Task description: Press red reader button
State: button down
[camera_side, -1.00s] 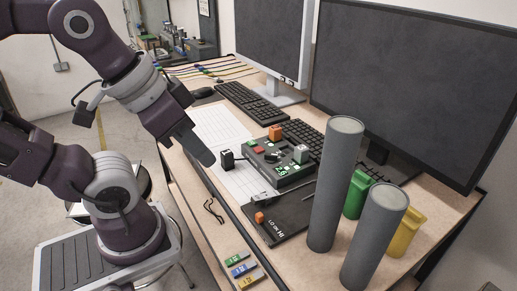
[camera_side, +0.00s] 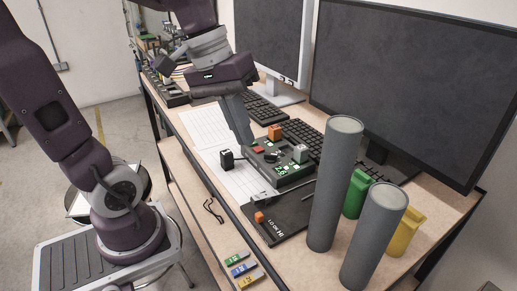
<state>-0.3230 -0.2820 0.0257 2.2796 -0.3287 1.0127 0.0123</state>
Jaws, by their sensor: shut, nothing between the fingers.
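The reader (camera_side: 290,177) is a dark box on the desk with a small green display and several controls on top. A flat red button (camera_side: 258,150) shows on its top near the left end. An orange block-like control (camera_side: 275,132) stands behind it, and a pale grey one (camera_side: 301,152) stands to the right. My gripper (camera_side: 247,141) is shut and empty, pointing down at the reader's left end, just left of the red button. I cannot tell whether the fingertips touch the reader.
A small black block (camera_side: 227,160) stands left of the reader. A black panel with an orange knob (camera_side: 260,217) lies in front. Two tall grey cylinders (camera_side: 335,185) stand at the right. Keyboards and monitors (camera_side: 415,80) are behind. White paper sheets (camera_side: 205,127) lie at the left.

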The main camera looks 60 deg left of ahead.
jog(key=w+a+f+n+h, duration=0.3)
jog(key=w+a+n, duration=0.3)
jog(key=w+a, duration=0.35)
jog(key=n+t+h, duration=0.2)
jog(key=n+t, duration=0.1)
jog(key=n, duration=0.2)
send_over(255, 148)
notch_tip(255, 148, down, 3)
jog(key=shift+a+f, duration=0.15)
jog(key=shift+f, duration=4.45)
jog(key=shift+f, duration=0.35)
